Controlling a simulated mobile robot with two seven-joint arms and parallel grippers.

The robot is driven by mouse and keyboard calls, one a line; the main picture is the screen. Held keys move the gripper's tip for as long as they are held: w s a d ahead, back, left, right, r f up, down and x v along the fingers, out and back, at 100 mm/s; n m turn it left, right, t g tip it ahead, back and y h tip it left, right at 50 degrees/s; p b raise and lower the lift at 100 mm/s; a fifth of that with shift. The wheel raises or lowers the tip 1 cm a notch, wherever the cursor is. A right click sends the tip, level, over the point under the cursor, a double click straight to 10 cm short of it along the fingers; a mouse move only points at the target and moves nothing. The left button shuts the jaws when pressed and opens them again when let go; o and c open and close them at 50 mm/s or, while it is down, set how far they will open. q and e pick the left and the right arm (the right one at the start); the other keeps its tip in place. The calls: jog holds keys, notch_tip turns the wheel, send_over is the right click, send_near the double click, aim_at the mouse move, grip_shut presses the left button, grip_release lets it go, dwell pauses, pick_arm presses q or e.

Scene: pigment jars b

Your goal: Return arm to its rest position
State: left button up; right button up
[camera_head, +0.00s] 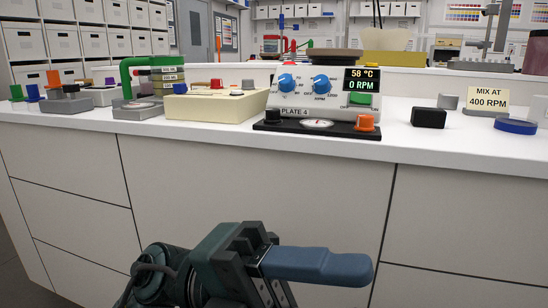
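One arm of mine, which I take for the left, comes in at the bottom of the head view, left of centre. Its gripper (345,268) points to the right, low in front of the white drawer fronts and below the countertop. Its blue-grey fingers are seen side-on and overlap, so I cannot tell whether they are apart. No object shows at the fingers. My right gripper is not in view.
The white countertop (440,147) carries a hot plate (335,93) reading 58 °C and 0 RPM, a cream box (212,106), a black block (428,117), a blue disc (515,126) and a "MIX AT 400 RPM" sign (488,98). Drawer fronts (270,190) stand behind the gripper.

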pick_arm(q)
jog(key=w+a+f+n+t+h+p, duration=0.1)
jog(key=w+a+n+t+h, duration=0.25)
jog(key=n+t, duration=0.65)
jog(key=w+a+f+n+t+h, duration=0.2)
jog(key=a+n+t+h, duration=0.2)
jog(key=n+t, duration=0.55)
jog(key=w+a+f+n+t+y, duration=0.1)
jog(key=a+f+n+t+y, duration=0.2)
jog(key=f+n+t+y, duration=0.35)
jog(key=a+f+n+t+y, duration=0.3)
jog(key=f+n+y, duration=0.5)
jog(key=n+y, duration=0.2)
jog(key=s+a+r+n+g+y+p, duration=0.1)
jog(key=a+r+n+g+y+p, duration=0.1)
jog(key=p, duration=1.7)
jog(key=s+a+r+n+g+y+p, duration=0.1)
jog(key=a+r+g+y+p, duration=0.2)
jog(key=p, duration=1.7)
jog(key=shift+a+r+n+g+y, duration=0.15)
jog(key=shift+r+n+g+y, duration=0.5)
jog(key=shift+r+g, duration=1.4)
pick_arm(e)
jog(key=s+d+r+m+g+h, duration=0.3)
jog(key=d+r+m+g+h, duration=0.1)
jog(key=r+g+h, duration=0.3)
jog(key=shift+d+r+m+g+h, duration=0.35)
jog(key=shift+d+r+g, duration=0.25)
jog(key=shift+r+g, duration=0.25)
